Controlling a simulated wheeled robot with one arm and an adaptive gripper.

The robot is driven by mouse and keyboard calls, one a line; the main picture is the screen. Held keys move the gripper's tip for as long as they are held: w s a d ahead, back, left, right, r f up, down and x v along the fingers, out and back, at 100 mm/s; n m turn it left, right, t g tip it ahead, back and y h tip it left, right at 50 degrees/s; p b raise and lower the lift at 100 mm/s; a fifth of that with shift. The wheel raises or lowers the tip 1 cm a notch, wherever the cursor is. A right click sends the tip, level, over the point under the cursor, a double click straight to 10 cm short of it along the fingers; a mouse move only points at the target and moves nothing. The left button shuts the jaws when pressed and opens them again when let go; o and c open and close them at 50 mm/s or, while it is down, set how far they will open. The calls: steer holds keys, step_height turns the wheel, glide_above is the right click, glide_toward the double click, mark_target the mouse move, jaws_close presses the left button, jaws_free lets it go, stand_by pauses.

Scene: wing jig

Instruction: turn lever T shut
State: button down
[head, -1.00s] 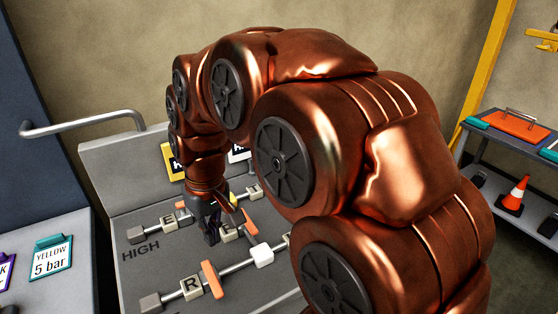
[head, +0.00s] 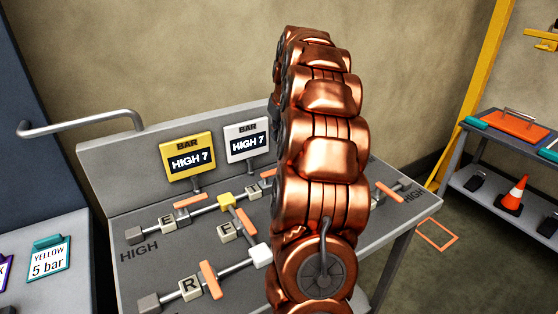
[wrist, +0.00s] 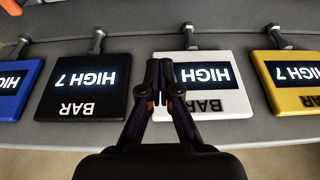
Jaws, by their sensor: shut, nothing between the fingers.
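I cannot make out a tag T in either view, so I cannot tell which lever is lever T; it may be behind my arm. My gripper (wrist: 159,70) is shut and empty in the wrist view, its fingertips in front of the white gauge (wrist: 205,82). My arm hides the gripper in the head view. Readable tags on the grey bench are E (head: 168,222), F (head: 228,232) and R (head: 190,288), with orange levers (head: 211,280) on the pipes. Another tag (head: 254,192) is too small to read.
The yellow gauge (head: 190,163) and the other gauges, black (wrist: 82,85) and blue (wrist: 15,85), stand along the bench back, showing HIGH 7 where readable. A metal rail (head: 80,122) juts out at left. An orange cone (head: 516,193) stands on the right shelf.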

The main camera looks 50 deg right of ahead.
mark_target(275, 174)
steer(key=shift+d, duration=0.25)
steer(key=p+x, duration=0.3)
steer(key=x, duration=0.7)
steer(key=shift+s+a+r+p, duration=0.15)
steer(key=shift+s+a+p, duration=0.1)
steer(key=shift+s+p, duration=0.35)
steer(key=shift+s+a+p, duration=0.2)
steer(key=shift+s, duration=0.45)
steer(key=shift+s+a+p, duration=0.15)
steer(key=shift+s, duration=0.5)
